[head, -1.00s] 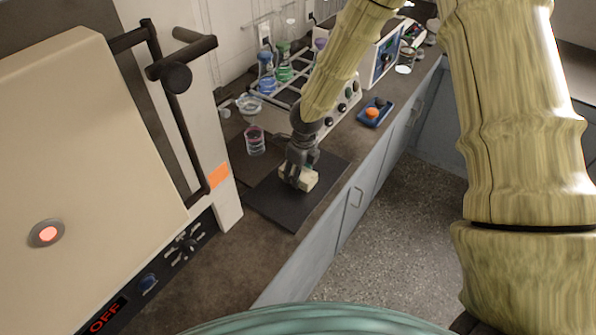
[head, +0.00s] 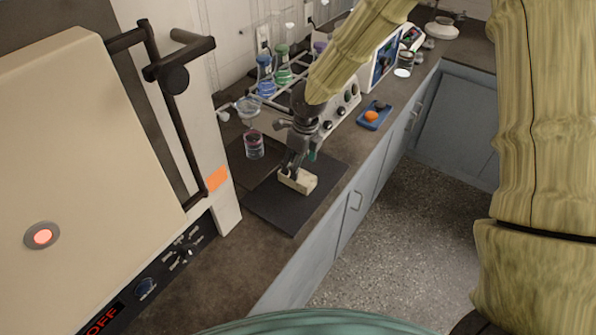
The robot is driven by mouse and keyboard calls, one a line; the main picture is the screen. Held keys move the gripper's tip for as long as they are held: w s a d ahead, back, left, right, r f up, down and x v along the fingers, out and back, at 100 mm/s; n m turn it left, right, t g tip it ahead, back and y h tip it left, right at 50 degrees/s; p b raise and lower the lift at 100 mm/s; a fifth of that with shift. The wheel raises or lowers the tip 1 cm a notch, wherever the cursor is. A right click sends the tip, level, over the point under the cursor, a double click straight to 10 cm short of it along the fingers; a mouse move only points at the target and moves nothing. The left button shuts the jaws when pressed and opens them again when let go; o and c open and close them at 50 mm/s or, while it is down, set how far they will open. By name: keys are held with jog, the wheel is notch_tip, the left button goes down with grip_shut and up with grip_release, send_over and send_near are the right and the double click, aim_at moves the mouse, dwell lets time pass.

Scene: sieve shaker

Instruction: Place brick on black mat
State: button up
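The pale cream brick (head: 299,181) lies on the black mat (head: 278,206), well inside the mat's edges, with its top and front faces showing. My gripper (head: 292,173) is above the brick with its fingers pointing down. The fingertips are at the brick's left end and overlap its upper edge in the picture. I cannot tell if they touch it, or how wide the fingers are parted.
A rack with coloured flasks (head: 283,68) is behind. A blue tray (head: 373,116) with an orange item lies to the right. A large beige machine (head: 80,160) fills the left, near the mat.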

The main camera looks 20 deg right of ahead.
aim_at(301, 176)
notch_tip(301, 176, up, 6)
jog(key=shift+s+d, duration=0.2)
jog(key=shift+s, duration=0.1)
dwell(1.3)
